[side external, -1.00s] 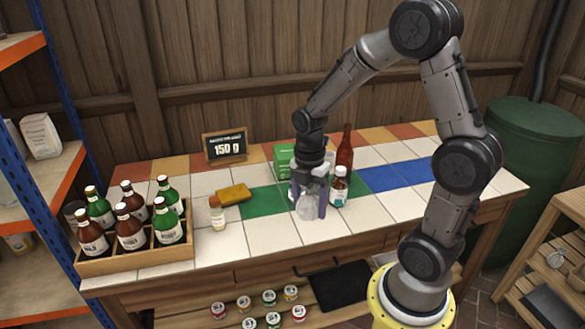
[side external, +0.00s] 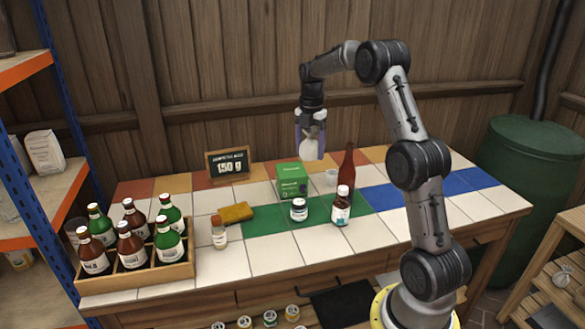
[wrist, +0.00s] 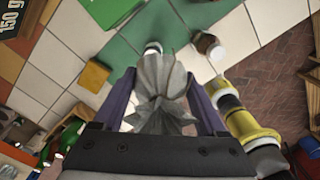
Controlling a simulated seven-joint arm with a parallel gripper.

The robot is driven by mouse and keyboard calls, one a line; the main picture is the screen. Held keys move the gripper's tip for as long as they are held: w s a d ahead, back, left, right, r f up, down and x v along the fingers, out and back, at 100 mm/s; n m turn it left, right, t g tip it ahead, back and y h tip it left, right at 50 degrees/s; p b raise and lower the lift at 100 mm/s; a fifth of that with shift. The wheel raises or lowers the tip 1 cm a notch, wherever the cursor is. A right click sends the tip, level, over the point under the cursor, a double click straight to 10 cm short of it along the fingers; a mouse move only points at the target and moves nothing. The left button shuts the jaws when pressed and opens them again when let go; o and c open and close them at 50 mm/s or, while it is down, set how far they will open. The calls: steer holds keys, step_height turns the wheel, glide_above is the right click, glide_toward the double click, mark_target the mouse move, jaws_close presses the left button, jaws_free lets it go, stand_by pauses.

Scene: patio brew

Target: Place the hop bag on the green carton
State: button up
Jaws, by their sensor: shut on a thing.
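My gripper (side external: 311,140) is shut on the hop bag (side external: 312,147), a pale grey pleated pouch, and holds it in the air above the tiled table. In the wrist view the hop bag (wrist: 163,90) sits between my two purple fingers. The green carton (side external: 292,179) stands upright on the table, below and slightly left of the bag in the side view. Its top is bare. Part of the green carton (wrist: 93,78) shows at the upper left of the wrist view.
A white-lidded jar (side external: 299,210) stands in front of the carton. A brown pill bottle (side external: 341,208), a tall brown bottle (side external: 347,178) and a small white cup (side external: 331,177) stand to its right. A yellow sponge (side external: 237,212) and a bottle crate (side external: 135,274) are to the left.

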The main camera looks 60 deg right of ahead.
steer(key=w+d+f, duration=0.4)
steer(key=w+d, duration=0.1)
steer(key=w, duration=0.1)
glide_above(294, 174)
steer(key=f, duration=0.4)
steer(key=shift+s+a, duration=0.3)
steer(key=shift+w+d+f, duration=0.3)
steer(key=shift+w+f, duration=0.15)
steer(key=shift+f, duration=1.65)
steer(key=shift+f, duration=0.15)
steer(key=o, duration=1.3)
steer(key=shift+c, duration=0.2)
